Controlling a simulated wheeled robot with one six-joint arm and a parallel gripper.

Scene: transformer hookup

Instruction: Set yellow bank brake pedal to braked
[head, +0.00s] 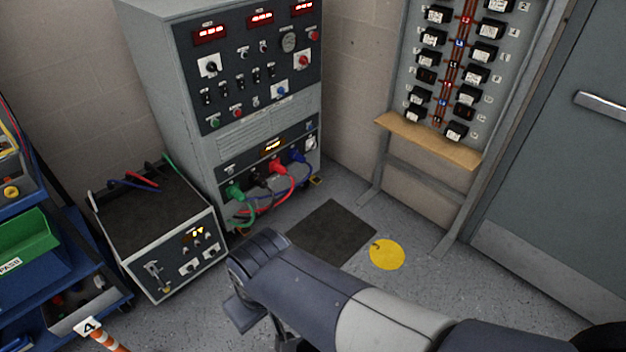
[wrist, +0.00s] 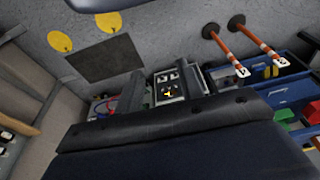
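I cannot clearly make out a brake pedal in either view. A low grey equipment box (head: 170,288) with a dark top and a lit yellow display stands on the floor at left in the head view. A lever-like fitting (head: 155,275) shows low on its front face. The same box appears in the wrist view (wrist: 180,82). My arm reaches in from the lower right, ending near the box's right side.
A tall grey cabinet (head: 250,140) with plugged cables stands behind. A dark mat (head: 330,232) and a yellow floor disc (head: 387,254) lie on open floor. A blue cart (head: 85,295) and a striped post (head: 105,338) tagged 4 are at left. A breaker rack (head: 395,160) stands at right.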

